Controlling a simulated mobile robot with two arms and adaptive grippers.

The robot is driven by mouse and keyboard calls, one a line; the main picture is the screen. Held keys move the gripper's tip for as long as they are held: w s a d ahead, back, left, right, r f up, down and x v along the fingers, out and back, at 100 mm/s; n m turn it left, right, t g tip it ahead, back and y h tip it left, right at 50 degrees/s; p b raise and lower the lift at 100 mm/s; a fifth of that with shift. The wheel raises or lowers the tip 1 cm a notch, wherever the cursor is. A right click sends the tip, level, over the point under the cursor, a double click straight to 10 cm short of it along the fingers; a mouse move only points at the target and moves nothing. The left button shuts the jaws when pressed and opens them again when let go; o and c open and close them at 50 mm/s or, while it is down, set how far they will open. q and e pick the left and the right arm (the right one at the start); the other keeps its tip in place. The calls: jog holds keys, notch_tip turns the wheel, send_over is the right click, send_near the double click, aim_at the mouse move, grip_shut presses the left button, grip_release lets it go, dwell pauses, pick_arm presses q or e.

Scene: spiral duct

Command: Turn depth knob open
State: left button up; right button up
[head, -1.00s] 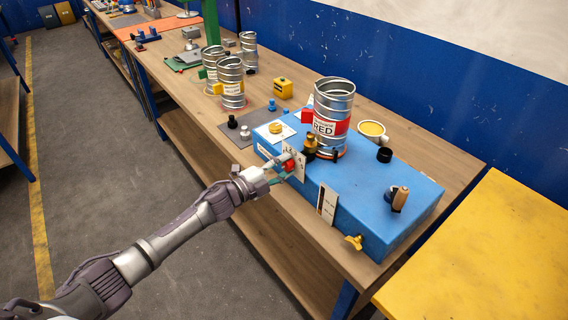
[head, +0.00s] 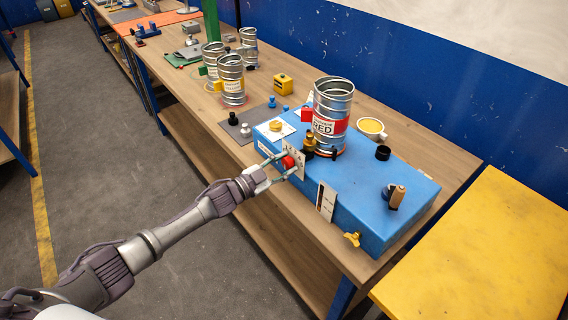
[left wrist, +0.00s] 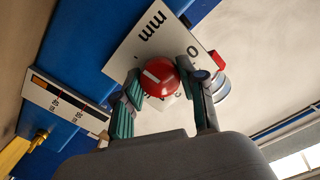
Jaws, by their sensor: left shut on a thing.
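The red depth knob (head: 289,162) sits on the front face of the blue machine box (head: 375,208), in front of a white dial plate. In the left wrist view the knob (left wrist: 160,77) has a white pointer mark, and the dial plate (left wrist: 126,55) carries "mm" and numbers. My left gripper (head: 281,167) is at the knob, with its fingers on either side of it. In the left wrist view the left gripper's fingers (left wrist: 166,98) close around the knob. My right gripper is not in view.
A duct can labelled RED (head: 333,110) stands on the box. A small brass part (head: 310,143) stands beside it. A yellow wing knob (head: 352,240) and a scale plate (head: 326,201) are on the front face. A yellow table (head: 490,250) stands at the right.

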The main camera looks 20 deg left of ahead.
pick_arm(q)
jog(key=shift+f+n, duration=0.1)
jog(key=shift+n, duration=0.2)
jog(key=o, duration=1.1)
jog(key=shift+o, duration=0.2)
jog(key=v, duration=1.2)
